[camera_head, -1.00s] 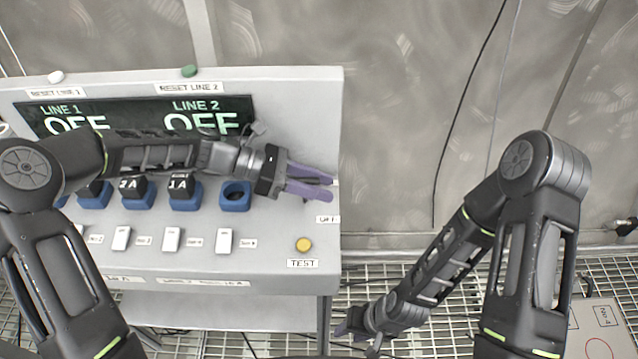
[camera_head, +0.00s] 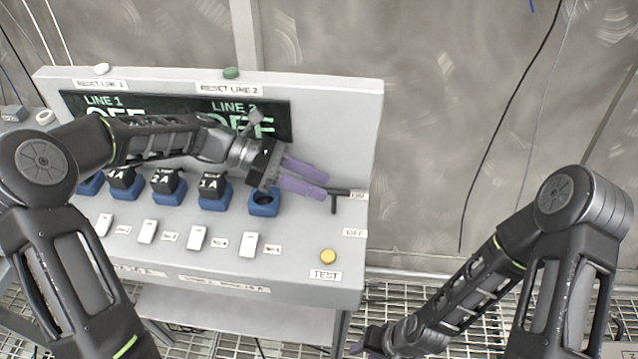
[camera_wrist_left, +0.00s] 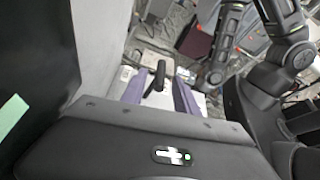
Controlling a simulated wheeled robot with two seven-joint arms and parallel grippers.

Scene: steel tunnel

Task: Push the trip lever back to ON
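The trip lever (camera_head: 339,193) is a small dark handle at the right end of the grey panel. It is level with the upper label (camera_head: 359,196), which seems to read ON; the OFF label (camera_head: 354,233) is lower. My left gripper (camera_head: 327,182) is open, its two purple fingers apart, with the tips just left of the lever. In the left wrist view a dark bar, likely the lever (camera_wrist_left: 158,78), shows between the fingers (camera_wrist_left: 160,93); contact cannot be told. My right gripper (camera_head: 368,341) is low beside the panel, its opening unclear.
The panel display (camera_head: 180,118) reads OFF for LINE 2; my left arm partly covers it. Blue sockets with black plugs (camera_head: 214,186), one empty socket (camera_head: 264,202), white switches (camera_head: 197,238) and a yellow TEST button (camera_head: 328,256) are close by. Metal wall stands behind.

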